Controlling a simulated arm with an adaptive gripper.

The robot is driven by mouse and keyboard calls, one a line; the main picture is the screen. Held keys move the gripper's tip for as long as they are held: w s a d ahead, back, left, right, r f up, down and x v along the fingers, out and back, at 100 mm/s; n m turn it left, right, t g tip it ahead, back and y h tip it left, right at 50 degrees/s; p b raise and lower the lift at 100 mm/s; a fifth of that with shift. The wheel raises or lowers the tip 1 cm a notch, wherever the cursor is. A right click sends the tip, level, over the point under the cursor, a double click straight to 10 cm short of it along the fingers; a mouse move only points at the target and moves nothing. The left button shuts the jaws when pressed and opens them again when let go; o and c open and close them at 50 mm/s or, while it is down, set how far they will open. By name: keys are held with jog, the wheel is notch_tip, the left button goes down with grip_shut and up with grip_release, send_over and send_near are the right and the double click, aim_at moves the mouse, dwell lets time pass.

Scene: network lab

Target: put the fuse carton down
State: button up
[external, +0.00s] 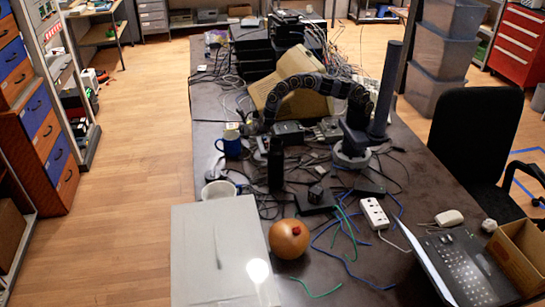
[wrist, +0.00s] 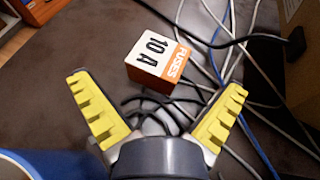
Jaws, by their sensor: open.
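The fuse carton (wrist: 158,56) is a small box with a white top marked "10 A" and an orange side marked "FUSES". In the wrist view it appears to rest on the dark table top, upright, among cables. My gripper (wrist: 159,84) is open, with its yellow ribbed fingers spread wide on either side. The carton lies just beyond the fingertips, between their lines, with clear gaps to both. In the external view my gripper (external: 246,127) is low over the table behind the blue mug; the carton is too small there to make out surely.
The blue mug (external: 230,146) stands close by; its blue edge (wrist: 35,168) fills the wrist view's lower left corner. A beige monitor (external: 290,92) stands just right of my gripper. Loose cables run around the carton. The table's left edge is near.

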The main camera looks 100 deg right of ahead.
aim_at(234, 126)
jog(key=shift+x, duration=2.2)
jog(key=c, duration=1.1)
